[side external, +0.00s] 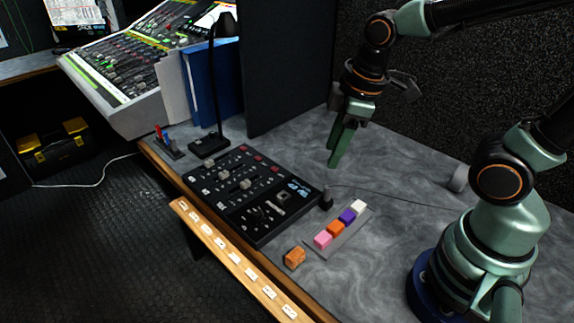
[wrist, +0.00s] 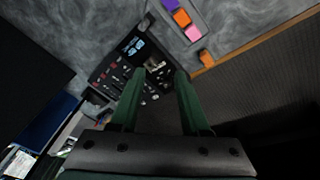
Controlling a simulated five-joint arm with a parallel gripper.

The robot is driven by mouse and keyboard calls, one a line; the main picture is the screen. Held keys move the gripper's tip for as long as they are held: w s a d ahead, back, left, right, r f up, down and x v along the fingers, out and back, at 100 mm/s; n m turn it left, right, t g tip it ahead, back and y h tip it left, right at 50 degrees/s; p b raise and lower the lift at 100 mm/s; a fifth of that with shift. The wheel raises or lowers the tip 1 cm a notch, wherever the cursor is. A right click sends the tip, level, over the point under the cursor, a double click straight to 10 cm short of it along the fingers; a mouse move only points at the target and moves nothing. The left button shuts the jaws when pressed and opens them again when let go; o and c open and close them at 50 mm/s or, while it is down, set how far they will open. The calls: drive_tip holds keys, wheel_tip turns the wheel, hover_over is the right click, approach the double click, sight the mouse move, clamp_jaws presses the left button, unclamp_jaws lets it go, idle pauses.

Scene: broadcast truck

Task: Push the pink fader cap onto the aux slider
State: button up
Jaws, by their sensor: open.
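The pink fader cap (side external: 323,240) sits at the near end of a row on a narrow grey tray (side external: 339,246), beside an orange cap (side external: 336,229). The wrist view shows the pink cap (wrist: 194,33) near the top, right of centre. The black control panel (side external: 229,206) lies left of the tray, with several grey caps on it; I cannot tell which slider is the aux one. It also shows in the wrist view (wrist: 111,66), partly behind a finger. My gripper (side external: 336,166) is open and empty above the table, behind the tray and right of the panel; its fingers show in the wrist view (wrist: 159,72).
A purple cap (side external: 347,216) and a white cap (side external: 359,206) share the tray. An orange-brown block (side external: 294,258) stands near the wooden table edge (side external: 232,257). A black lamp (side external: 209,143) stands behind the panel. A cable crosses the table behind the tray.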

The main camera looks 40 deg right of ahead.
sight(324, 236)
drive_tip(key=shift+s+a+f+n+g, duration=0.5)
drive_tip(key=shift+f+n, duration=1.05)
drive_tip(key=shift+f, duration=1.55)
drive_tip(key=shift+s+a+f+n+g, duration=0.3)
drive_tip(key=shift+a+f+n+g, duration=0.3)
drive_tip(key=shift+f+n, duration=1.75)
drive_tip(key=shift+s+a+f+n+g, duration=0.4)
drive_tip(key=shift+a+f+n, duration=0.35)
drive_tip(key=shift+f, duration=3.05)
drive_tip(key=shift+d, duration=0.1)
clamp_jaws()
